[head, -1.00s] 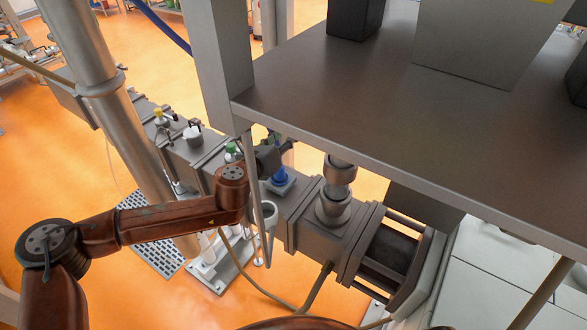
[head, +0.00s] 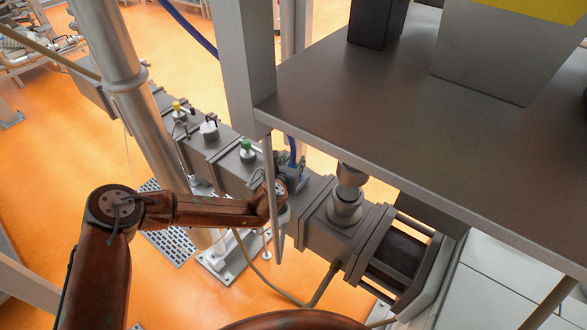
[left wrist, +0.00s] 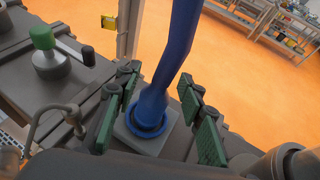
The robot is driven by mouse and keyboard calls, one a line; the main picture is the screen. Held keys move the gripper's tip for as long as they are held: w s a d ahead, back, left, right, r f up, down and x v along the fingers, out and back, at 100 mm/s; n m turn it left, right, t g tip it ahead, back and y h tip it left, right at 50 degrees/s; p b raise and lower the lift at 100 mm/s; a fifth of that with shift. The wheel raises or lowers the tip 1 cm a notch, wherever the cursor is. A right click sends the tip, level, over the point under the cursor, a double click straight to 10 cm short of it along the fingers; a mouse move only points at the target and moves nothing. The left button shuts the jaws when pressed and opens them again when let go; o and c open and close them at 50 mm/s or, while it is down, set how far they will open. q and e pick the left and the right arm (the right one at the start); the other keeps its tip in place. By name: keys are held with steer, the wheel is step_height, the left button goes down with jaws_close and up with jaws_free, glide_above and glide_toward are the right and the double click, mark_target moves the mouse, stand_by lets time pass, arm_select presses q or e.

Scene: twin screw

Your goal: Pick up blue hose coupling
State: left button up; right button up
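The blue hose coupling (left wrist: 150,112) stands upright on a square grey plate in the left wrist view, with a blue hose rising from it. In the head view a small part of the blue hose (head: 293,150) shows, and my left wrist hides most of the coupling. My left gripper (left wrist: 157,127) is open, with one green-padded finger on each side of the coupling. A gap shows between each pad and the coupling. The left gripper also shows small in the head view (head: 292,178). My right gripper is not in view.
The grey machine barrel (head: 225,160) carries a green-capped fitting (head: 247,149) beside the coupling. A thin metal post (head: 271,195) crosses in front of my left wrist. A large grey shelf (head: 350,100) overhangs on the right. A thick steel column (head: 125,90) stands at left.

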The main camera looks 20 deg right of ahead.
arm_select(q)
steer(key=shift+w+d+f, duration=0.2)
steer(key=shift+w+d, duration=0.1)
steer(key=shift+w, duration=0.1)
steer(key=shift+a, duration=0.1)
steer(key=shift+c, duration=0.4)
jaws_close()
steer(key=shift+r, duration=0.1)
